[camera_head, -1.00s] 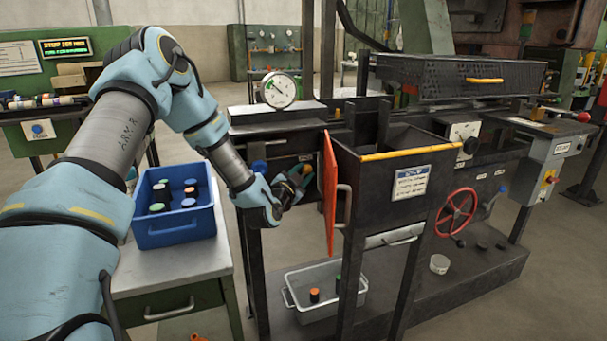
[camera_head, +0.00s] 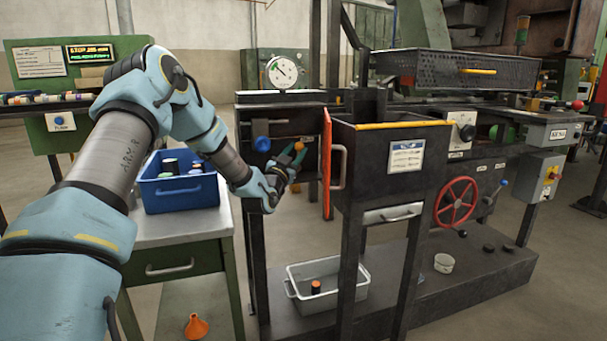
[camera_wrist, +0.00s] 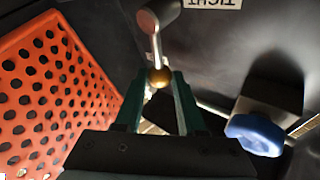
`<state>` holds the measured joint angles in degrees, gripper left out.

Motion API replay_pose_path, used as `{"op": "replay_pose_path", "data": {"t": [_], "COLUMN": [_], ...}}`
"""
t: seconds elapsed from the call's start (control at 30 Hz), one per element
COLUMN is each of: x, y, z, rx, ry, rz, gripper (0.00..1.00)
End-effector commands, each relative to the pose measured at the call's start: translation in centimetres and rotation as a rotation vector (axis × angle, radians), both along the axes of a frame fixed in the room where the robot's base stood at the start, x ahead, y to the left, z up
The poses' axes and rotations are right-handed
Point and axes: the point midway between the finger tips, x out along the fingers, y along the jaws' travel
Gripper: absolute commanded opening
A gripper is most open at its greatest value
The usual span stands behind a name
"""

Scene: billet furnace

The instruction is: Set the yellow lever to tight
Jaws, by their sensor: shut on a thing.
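The yellow lever's ball end (camera_wrist: 160,77) sits between the two teal fingers of my gripper (camera_wrist: 158,92) in the wrist view, and the fingers are shut on it. Its metal shaft (camera_wrist: 154,42) runs up from the ball to a grey pivot (camera_wrist: 158,12). A white label reading TIGHT (camera_wrist: 213,3) shows upside down at the top edge, close to the pivot. In the head view my gripper (camera_head: 292,156) is at the machine's dark front, between the blue knob and the orange panel. The lever is mostly hidden there by the gripper.
An orange perforated panel (camera_wrist: 45,95) stands close left of my gripper in the wrist view; a blue knob (camera_wrist: 255,134) juts out at right. In the head view a gauge (camera_head: 282,72) sits above, a grey bin (camera_head: 325,290) below, and a blue crate (camera_head: 180,190) at left.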

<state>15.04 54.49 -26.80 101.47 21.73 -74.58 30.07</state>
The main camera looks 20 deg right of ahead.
Motion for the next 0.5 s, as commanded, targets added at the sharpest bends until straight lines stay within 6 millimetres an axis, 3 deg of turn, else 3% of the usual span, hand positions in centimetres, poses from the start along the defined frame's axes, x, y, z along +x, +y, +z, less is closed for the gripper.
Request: {"op": "replay_pose_path", "data": {"t": [0.03,0.5], "x": [0.2,0.4], "y": [0.2,2.3], "z": [-1.1,-1.8], "rx": [-0.042,-0.432], "ry": [0.002,0.051], "rz": [0.0,-0.003], "gripper": [0.0,0.0]}}
